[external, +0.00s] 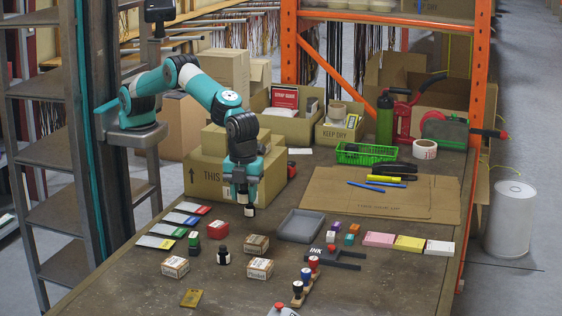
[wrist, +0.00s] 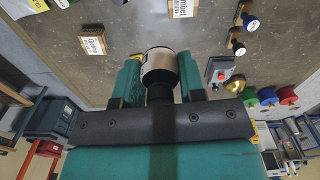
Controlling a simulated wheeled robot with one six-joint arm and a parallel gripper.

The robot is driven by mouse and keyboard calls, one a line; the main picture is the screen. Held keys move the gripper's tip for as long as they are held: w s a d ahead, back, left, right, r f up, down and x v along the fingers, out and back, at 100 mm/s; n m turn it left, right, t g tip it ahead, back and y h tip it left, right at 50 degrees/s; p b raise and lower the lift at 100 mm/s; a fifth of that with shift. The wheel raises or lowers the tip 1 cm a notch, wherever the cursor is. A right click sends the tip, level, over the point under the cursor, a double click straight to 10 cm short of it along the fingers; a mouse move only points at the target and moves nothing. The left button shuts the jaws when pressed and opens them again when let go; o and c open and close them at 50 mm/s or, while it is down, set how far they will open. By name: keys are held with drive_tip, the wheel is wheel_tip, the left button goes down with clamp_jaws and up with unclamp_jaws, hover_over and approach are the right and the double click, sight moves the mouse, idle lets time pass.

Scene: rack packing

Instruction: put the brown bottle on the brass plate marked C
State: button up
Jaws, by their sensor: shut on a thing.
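My gripper (external: 246,186) points straight down and is shut on a dark brown bottle with a pale band (external: 249,211). In the wrist view the bottle (wrist: 158,68) sits upright between the two teal fingers. It is held over the table, left of the grey tray; I cannot tell how far its base is above the table. A brass-yellow plate (external: 191,298) lies flat at the near left of the table, well in front of my gripper. Its marking is too small to read.
Handled stamps (external: 298,292) stand to the right. A grey tray (external: 300,226) is right of my gripper; a cardboard box (external: 211,180) is behind it.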

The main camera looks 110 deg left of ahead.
drive_tip(key=s+d, duration=0.2)
drive_tip(key=d, duration=0.6)
hover_over(197, 291)
wheel_tip(197, 291, down, 13)
drive_tip(key=b, duration=1.2)
drive_tip(key=shift+f, duration=3.35)
drive_tip(key=shift+f, duration=0.1)
drive_tip(key=o, duration=0.6)
drive_tip(key=shift+f, duration=0.1)
drive_tip(key=o, duration=0.4)
